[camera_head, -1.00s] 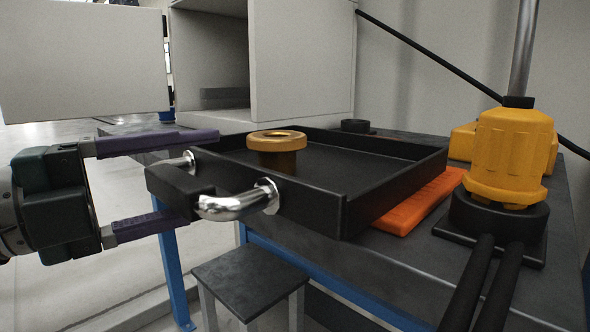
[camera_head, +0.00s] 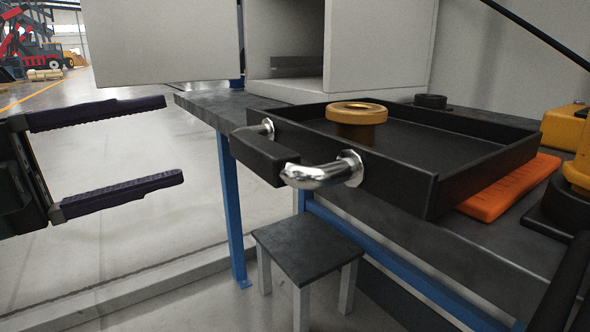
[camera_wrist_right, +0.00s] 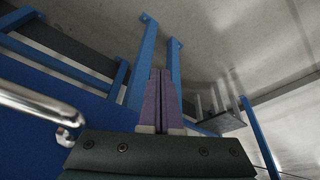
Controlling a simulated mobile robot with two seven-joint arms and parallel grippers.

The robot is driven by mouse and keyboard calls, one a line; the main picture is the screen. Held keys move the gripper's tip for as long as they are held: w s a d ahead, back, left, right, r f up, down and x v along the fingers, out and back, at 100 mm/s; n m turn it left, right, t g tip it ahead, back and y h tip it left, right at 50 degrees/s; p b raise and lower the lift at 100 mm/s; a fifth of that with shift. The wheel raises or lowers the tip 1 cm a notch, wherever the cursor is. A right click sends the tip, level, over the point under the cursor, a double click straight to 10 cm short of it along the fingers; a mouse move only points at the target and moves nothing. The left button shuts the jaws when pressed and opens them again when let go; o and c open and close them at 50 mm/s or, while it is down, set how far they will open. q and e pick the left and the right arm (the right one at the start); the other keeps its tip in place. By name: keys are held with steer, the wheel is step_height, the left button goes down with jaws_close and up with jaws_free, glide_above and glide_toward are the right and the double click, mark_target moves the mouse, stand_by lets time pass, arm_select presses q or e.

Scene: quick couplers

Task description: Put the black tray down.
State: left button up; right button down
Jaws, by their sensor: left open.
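The black tray (camera_head: 400,186) rests on the dark workbench, with its near handle end out past the bench edge. Its handle has a black grip (camera_head: 262,157) between two chrome brackets. A brass flanged ring (camera_head: 357,113) stands inside the tray. My left gripper (camera_head: 174,140) is open and empty, left of the handle and clear of it. My right gripper (camera_wrist_right: 161,100) shows only in the right wrist view, its purple fingers together with nothing seen between them. A chrome bar (camera_wrist_right: 40,106) is at the left there; I cannot tell if it is the tray's handle.
An orange slab (camera_head: 505,187) lies beside and partly behind the tray. A yellow coupler part (camera_head: 578,165) in a black base stands at the right. A pale open cabinet (camera_head: 380,50) is behind. A small stool (camera_head: 305,247) stands below the bench. Floor at the left is free.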

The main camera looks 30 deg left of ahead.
arm_select(q)
steer(key=w+a+f+n+y, duration=0.3)
steer(key=a+f+n+y, duration=0.15)
steer(key=n+y, duration=0.75)
step_height(320, 180, down, 7)
steer(key=s+d+n+g, duration=0.1)
steer(key=s+n+g, duration=0.1)
steer(key=n+g, duration=0.35)
steer(key=s+d+f+n+g+h, duration=0.2)
steer(key=s+d+f+g+h, duration=0.2)
steer(key=s+d+f+g, duration=0.4)
steer(key=s+d, duration=0.2)
steer(key=d, duration=0.3)
steer(key=shift+s+d+f, duration=0.25)
steer(key=shift+d, duration=0.15)
steer(key=shift+n, duration=0.25)
